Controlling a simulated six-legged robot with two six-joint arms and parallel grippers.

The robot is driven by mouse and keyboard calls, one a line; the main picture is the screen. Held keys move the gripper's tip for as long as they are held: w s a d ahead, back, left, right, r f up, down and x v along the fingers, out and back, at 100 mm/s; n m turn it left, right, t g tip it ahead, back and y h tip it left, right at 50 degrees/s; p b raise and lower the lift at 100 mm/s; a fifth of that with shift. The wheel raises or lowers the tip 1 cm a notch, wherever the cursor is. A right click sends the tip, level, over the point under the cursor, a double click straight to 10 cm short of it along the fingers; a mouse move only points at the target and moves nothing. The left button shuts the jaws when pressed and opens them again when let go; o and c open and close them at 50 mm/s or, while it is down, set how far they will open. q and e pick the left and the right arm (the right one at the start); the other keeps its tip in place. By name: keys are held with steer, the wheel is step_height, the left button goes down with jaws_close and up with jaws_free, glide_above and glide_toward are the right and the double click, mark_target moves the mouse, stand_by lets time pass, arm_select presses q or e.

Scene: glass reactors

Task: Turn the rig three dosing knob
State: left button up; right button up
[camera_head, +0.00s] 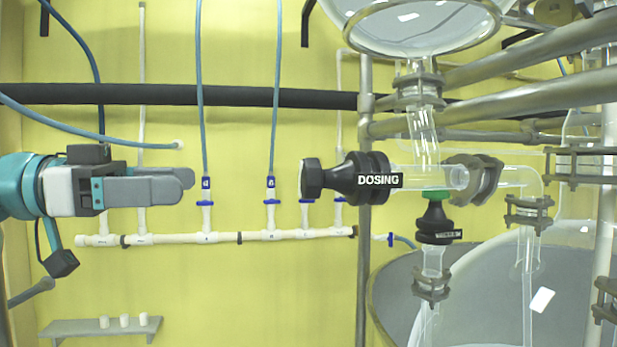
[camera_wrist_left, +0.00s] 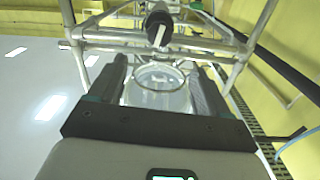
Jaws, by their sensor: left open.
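The black dosing knob (camera_head: 312,179) points left on a black valve body with a white DOSING label (camera_head: 380,181), in the middle of the head view. In the left wrist view a black knob with a light bar across it (camera_wrist_left: 159,27) shows at the top, beyond the fingers; it looks like the same knob. My left gripper (camera_head: 190,181) comes in from the left at about the knob's height. It is open and empty, with a clear gap between its fingertips and the knob. In the left wrist view its two dark fingers (camera_wrist_left: 160,80) stand wide apart. My right gripper is not in view.
A second black valve (camera_head: 435,222) hangs below the glass tee. Metal rig pipes (camera_head: 540,80) and a glass vessel (camera_head: 420,22) are at upper right. A white manifold pipe (camera_head: 260,236) with blue hoses runs along the yellow wall. A small shelf (camera_head: 80,328) holds several white cups.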

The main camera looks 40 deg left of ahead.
mark_target(300, 182)
arm_select(q)
steer(key=x, duration=1.6)
steer(key=shift+s+d+r, duration=0.1)
steer(key=shift+d, duration=0.05)
steer(key=shift+w+d+p, duration=0.15)
steer(key=shift+w+p, duration=0.15)
steer(key=shift+w, duration=0.05)
steer(key=c, duration=1)
